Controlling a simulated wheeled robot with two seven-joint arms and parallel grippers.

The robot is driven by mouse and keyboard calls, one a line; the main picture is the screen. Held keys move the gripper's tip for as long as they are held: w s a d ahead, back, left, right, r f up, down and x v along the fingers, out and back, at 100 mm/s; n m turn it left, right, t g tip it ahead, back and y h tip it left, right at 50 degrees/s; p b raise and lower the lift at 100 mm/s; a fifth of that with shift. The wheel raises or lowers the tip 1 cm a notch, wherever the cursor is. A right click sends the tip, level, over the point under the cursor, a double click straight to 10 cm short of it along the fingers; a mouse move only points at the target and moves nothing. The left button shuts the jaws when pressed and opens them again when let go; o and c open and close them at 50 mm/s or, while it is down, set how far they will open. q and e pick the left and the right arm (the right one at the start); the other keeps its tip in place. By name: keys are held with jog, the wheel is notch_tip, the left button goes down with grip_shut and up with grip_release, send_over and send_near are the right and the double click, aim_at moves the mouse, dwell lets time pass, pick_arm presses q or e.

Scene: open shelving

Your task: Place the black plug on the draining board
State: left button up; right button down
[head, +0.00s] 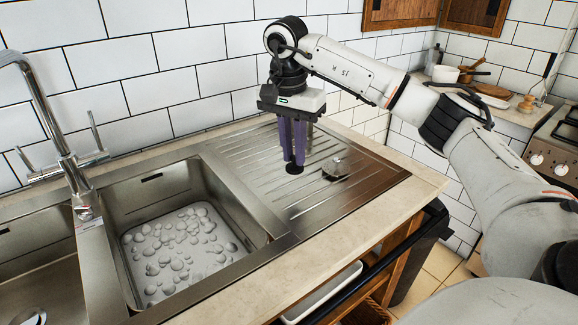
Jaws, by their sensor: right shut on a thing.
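The black plug (294,168) is a small dark disc at the fingertips of my right gripper (293,158). The purple fingers are shut on it and point straight down over the ribbed steel draining board (245,150), right of the sink basin. The plug is at or just above the board's surface; I cannot tell whether it touches. My left gripper is not in view.
The sink basin (140,200) holds foam bubbles. A tall chrome tap (62,140) stands at the left. The tiled wall (160,70) rises behind. The board's front right is clear.

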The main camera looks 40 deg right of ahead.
aim_at(293, 167)
jog(key=shift+s+f, duration=0.1)
jog(key=shift+f, duration=3.05)
jog(key=shift+f, duration=0.1)
jog(key=c, duration=1.7)
grip_release()
jog(key=r, duration=0.4)
jog(key=a+r, duration=0.1)
jog(key=r, duration=0.3)
jog(key=r+p, duration=0.1)
jog(key=r, duration=0.3)
jog(key=shift+s+a+r, duration=0.1)
jog(key=shift+s+a, duration=0.05)
jog(key=shift+a, duration=0.1)
